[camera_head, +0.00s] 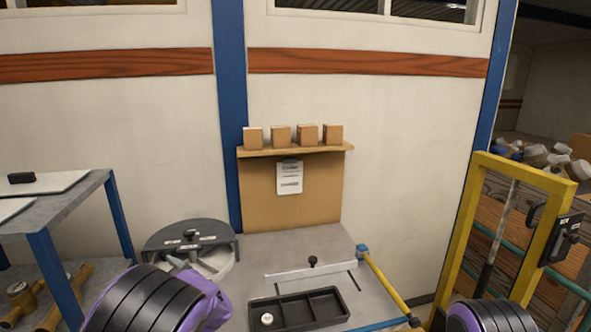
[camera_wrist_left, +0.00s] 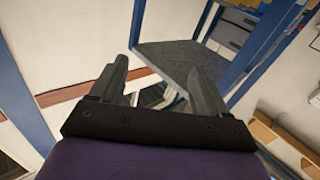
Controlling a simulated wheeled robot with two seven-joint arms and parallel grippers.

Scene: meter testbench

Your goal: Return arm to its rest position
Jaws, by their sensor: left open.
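My left arm (camera_head: 150,300) comes in at the lower left, purple with a black ribbed joint, in front of the round grey-lidded fixture. In the left wrist view my left gripper (camera_wrist_left: 158,75) has its two grey fingers spread apart with nothing held between them. The wrist view is tilted, and the fingers point toward the wall and a grey shelf panel. Part of my right arm (camera_head: 488,315) shows at the bottom right edge; its gripper is out of view.
The round fixture (camera_head: 190,236) stands on the grey bench (camera_head: 300,243). A black tray (camera_head: 322,310) holds a small round white piece (camera_head: 267,319). A grey shelf table (camera_head: 60,210) stands left, a yellow frame (camera_head: 455,235) right. Several boxes (camera_head: 307,134) sit on the back shelf.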

